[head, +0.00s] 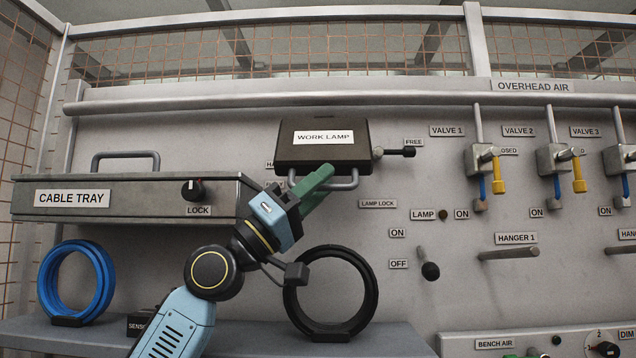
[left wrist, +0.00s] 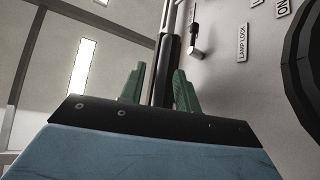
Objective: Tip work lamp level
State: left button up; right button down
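The work lamp (head: 375,135) is a dark box on the back wall with a white label and a grey bar handle (head: 352,183) along its lower edge. The lamp lock lever (head: 395,152) sticks out at its right, by the FREE sign. My left gripper (head: 318,182) is at the handle, its green fingers overlapping the handle's left part. In the left wrist view the two fingers (left wrist: 159,88) stand apart, with the lamp's dark and grey edge (left wrist: 170,62) in line between them. Whether they touch the handle I cannot tell. My right gripper is not in view.
A cable tray (head: 110,210) juts out at left, close to my left arm. A black hose ring (head: 372,290) and a blue ring (head: 107,285) stand on the ledge below. Overhead valves (head: 480,160) and a hanger peg (head: 508,253) are at right.

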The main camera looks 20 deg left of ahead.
pick_arm(q)
grip_shut()
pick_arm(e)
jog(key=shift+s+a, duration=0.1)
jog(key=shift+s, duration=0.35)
pick_arm(q)
jog(key=shift+d, duration=0.1)
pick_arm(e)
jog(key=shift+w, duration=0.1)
